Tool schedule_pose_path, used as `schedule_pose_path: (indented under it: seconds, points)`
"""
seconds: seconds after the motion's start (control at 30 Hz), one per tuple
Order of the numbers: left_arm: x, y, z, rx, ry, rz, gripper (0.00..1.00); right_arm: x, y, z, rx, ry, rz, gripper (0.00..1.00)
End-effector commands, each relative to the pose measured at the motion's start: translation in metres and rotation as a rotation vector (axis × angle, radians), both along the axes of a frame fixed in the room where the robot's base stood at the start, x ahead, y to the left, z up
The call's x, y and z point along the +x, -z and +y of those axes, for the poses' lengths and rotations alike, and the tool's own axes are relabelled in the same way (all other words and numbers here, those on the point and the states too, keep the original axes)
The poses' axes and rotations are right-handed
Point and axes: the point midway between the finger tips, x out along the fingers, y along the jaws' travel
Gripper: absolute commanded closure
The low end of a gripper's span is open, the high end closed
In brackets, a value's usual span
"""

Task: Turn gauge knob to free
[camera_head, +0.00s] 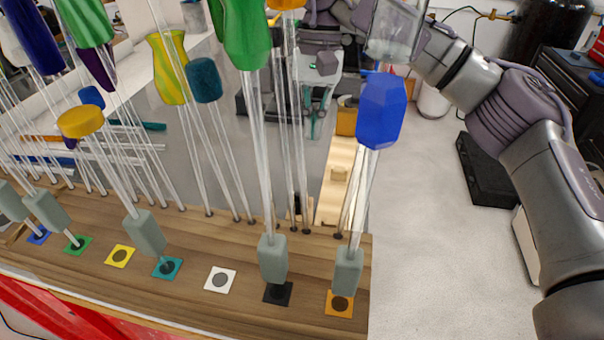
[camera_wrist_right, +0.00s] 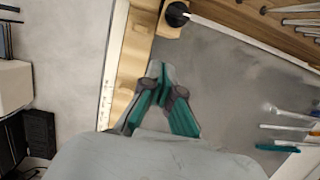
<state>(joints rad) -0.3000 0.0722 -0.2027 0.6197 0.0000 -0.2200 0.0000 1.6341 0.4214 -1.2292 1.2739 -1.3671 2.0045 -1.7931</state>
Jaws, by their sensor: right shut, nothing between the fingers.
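The gauge is a pale wooden strip (camera_head: 335,190) at the right end of the rod rack, and it also shows in the right wrist view (camera_wrist_right: 135,50). A black knob with a white mark (camera_wrist_right: 177,14) sits on a wooden block at its end. In the head view the knob is mostly hidden behind the rods. My right gripper (camera_wrist_right: 160,70), with teal fingers, is shut and empty beside the strip, apart from the knob. It also shows in the head view (camera_head: 316,125), beyond the rods. My left gripper is not in view.
A wooden rack (camera_head: 190,255) holds several upright glass rods with coloured ends, including a blue one (camera_head: 380,110) at the right. Coloured square markers lie along its front. In the wrist view loose tools (camera_wrist_right: 290,128) lie at the right. Pale floor (camera_head: 430,240) is open at the right.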

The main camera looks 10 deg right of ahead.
Motion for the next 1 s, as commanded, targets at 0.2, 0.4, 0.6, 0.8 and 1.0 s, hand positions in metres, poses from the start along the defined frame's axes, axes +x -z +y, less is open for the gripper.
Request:
schedule_pose_path:
  seconds: [0.2,0.4,0.6,0.8,1.0]
  points:
    - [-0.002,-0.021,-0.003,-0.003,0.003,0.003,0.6,-0.012,0.044,0.003,-0.002,-0.001,0.005,1.0]
    - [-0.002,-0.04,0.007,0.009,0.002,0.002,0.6,-0.029,0.064,0.011,-0.001,-0.002,0.001,1.0]
    - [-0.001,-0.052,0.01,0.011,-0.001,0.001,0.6,-0.048,0.066,0.02,-0.001,0.0,0.0,1.0]
    - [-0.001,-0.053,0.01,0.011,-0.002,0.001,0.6,-0.053,0.069,0.022,-0.001,0.002,0.001,1.0]
    - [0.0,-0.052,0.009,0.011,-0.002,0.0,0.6,-0.053,0.069,0.022,-0.001,0.002,0.001,1.0]
